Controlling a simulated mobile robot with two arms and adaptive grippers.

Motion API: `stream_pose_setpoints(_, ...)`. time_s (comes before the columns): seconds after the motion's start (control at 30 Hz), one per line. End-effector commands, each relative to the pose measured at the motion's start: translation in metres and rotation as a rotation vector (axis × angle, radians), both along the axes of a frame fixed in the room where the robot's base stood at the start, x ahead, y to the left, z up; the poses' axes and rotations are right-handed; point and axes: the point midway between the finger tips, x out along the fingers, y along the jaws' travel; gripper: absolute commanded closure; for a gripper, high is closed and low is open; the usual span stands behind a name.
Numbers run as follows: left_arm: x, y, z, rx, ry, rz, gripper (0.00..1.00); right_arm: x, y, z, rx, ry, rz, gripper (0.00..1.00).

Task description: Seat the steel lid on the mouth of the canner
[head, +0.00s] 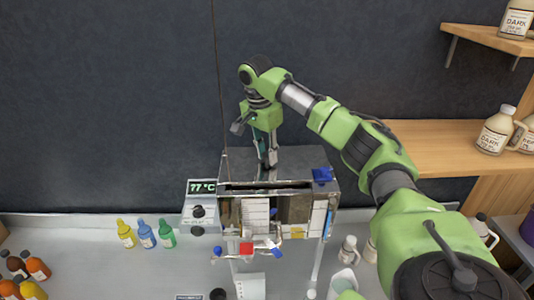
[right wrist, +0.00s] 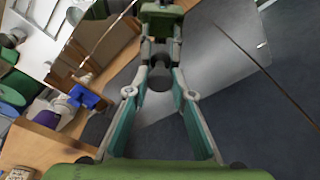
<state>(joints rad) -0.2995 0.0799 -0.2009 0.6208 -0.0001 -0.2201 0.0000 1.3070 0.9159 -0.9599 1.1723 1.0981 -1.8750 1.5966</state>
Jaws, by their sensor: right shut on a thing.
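The steel lid (head: 296,160) is a flat grey plate over the top of the canner (head: 290,210), a shiny steel box. It shows large and grey in the right wrist view (right wrist: 222,62). My right gripper (head: 267,163) reaches down over the lid from behind and is shut on its dark knob (right wrist: 158,82). A dark strip (head: 262,187) shows along the canner's front top edge, in front of the lid. I cannot tell whether the lid touches the rim all round. My left gripper is not in view.
A 77 °C display (head: 202,187) stands left of the canner, and a blue fitting (head: 322,175) sits at its right top corner. Small coloured bottles (head: 146,234) stand to the left. A wooden shelf (head: 445,140) with jugs is at the right. A thin cable (head: 216,70) hangs behind.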

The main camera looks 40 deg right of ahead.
Motion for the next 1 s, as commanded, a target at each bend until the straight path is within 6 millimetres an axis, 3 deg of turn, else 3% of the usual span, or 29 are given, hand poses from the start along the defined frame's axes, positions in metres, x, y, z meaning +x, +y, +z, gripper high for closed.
stream_pose_setpoints(0.97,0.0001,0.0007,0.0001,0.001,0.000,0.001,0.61,0.0003,0.0002,-0.0071,0.000,-0.002,0.000,1.00)
stream_pose_setpoints(1.0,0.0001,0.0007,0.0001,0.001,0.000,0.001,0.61,0.0003,0.0002,-0.0071,0.000,-0.002,0.000,0.67)
